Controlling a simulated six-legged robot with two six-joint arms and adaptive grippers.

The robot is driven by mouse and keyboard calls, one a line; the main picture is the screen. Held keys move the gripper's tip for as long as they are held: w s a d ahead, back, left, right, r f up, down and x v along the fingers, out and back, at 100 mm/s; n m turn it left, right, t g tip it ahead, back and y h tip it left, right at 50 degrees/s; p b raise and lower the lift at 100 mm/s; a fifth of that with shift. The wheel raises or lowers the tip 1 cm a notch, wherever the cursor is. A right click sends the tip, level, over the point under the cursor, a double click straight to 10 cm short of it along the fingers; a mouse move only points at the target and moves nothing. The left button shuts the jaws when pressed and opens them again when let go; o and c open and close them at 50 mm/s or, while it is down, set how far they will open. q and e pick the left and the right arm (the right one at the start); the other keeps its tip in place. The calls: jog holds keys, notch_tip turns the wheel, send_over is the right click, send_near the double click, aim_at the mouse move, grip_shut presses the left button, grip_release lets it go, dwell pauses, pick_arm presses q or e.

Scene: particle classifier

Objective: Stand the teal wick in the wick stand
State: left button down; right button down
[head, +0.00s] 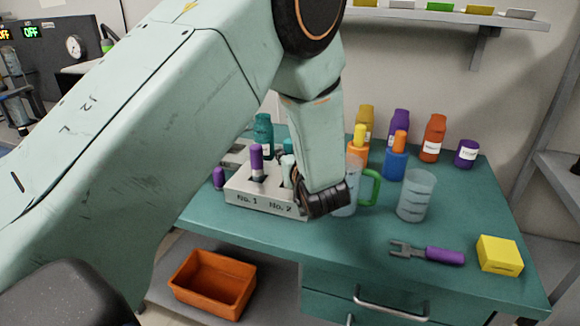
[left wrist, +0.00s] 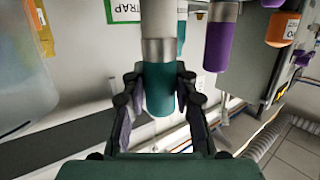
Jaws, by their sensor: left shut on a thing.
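The wick stand (head: 262,199) is a pale grey block on the teal table, marked No. 1 and No. 2. A purple wick (head: 256,160) stands upright at the No. 1 side; a purple thing (left wrist: 222,40) shows in the left wrist view. My left gripper (head: 298,182) is at the No. 2 side. In the left wrist view, my left gripper (left wrist: 160,92) is shut on the teal wick (left wrist: 160,88), which has a silver collar and a pale shaft. In the head view, the gripper partly hides it. I cannot tell whether its end is inside the stand. My right gripper is not in view.
Close to the gripper's right is a clear jug with a green handle (head: 371,188), then a clear beaker (head: 415,196). Coloured bottles line the back, including a red-orange one (head: 432,138). A purple-handled fork (head: 445,255) and yellow block (head: 499,254) lie front right. An orange bin (head: 212,285) is below.

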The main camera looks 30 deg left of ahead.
pick_arm(q)
notch_tip(320, 180, down, 3)
jog(key=shift+s+r+b, duration=0.1)
jog(key=shift+r+b, duration=0.1)
jog(key=shift+b, duration=0.15)
jog(key=shift+f, duration=0.1)
jog(key=shift+f, duration=0.15)
jog(key=c, duration=1.4)
grip_release()
jog(key=shift+c, duration=0.2)
jog(key=o, duration=0.4)
